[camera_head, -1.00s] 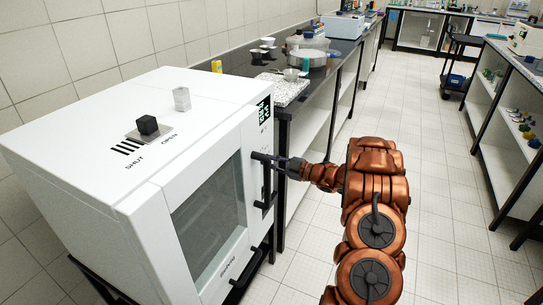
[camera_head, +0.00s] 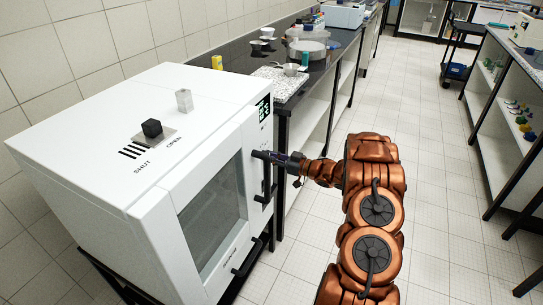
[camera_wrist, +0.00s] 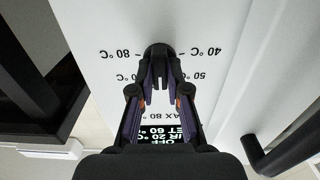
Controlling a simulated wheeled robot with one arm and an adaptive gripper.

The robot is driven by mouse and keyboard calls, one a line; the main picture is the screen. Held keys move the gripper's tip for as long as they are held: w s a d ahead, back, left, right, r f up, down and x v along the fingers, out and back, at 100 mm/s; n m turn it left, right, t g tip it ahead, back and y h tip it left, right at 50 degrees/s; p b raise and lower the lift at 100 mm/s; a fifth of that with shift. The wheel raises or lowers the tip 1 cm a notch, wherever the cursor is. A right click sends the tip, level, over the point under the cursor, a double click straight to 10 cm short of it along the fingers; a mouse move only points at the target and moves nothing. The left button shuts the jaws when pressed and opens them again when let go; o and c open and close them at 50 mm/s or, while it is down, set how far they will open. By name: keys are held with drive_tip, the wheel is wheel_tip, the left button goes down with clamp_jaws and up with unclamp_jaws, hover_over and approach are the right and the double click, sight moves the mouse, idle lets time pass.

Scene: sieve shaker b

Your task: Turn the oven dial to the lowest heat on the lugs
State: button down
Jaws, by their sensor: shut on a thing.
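The oven dial (camera_wrist: 158,49) is a dark round knob on the white front panel in the wrist view. My gripper (camera_wrist: 159,68) is shut on it, one finger on each side, and covers much of it. Printed marks ring the dial: 80 °C (camera_wrist: 130,54) at left and 40 °C (camera_wrist: 206,51) at right, with more marks partly behind the fingers. The lit display (camera_wrist: 170,134) reads OFF, air 20 °C and set 60, partly hidden by my gripper. In the head view my gripper (camera_head: 281,158) is at the right side of the white oven's (camera_head: 125,125) front.
A dark door handle (camera_wrist: 285,148) stands out close beside my gripper. A black slider knob (camera_head: 151,128) and a grey block (camera_head: 184,100) are on the oven top. A dark bench (camera_head: 310,75) holds bowls beyond the oven.

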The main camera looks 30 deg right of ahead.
idle(0.4)
drive_tip(key=c, duration=1.1)
unclamp_jaws()
drive_tip(key=shift+c, duration=0.2)
drive_tip(key=v, duration=1.2)
